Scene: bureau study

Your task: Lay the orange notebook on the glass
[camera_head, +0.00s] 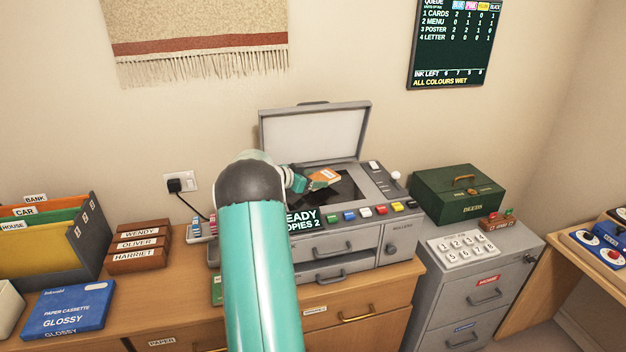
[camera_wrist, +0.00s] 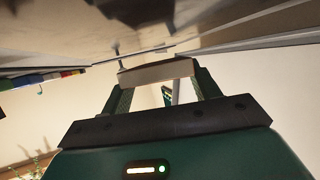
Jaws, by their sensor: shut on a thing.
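The orange notebook (camera_head: 323,178) is small, with a pale edge. It sits over the dark glass (camera_head: 346,186) of the grey copier, whose lid (camera_head: 316,136) stands open. My gripper (camera_head: 306,182) is shut on the notebook at its left end. In the wrist view my gripper (camera_wrist: 160,80) has its two green fingers on either side of the notebook's pale edge (camera_wrist: 156,73). The dark shiny surface in that view (camera_wrist: 130,28) appears to be the glass, close by. I cannot tell whether the notebook touches it. My arm hides the copier's left part.
Coloured buttons (camera_head: 366,211) line the copier's front. A green deeds box (camera_head: 457,193) and a keypad (camera_head: 464,247) stand to the right on a grey cabinet. Brown name blocks (camera_head: 138,247), a blue paper cassette (camera_head: 67,309) and folders (camera_head: 40,240) stand left.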

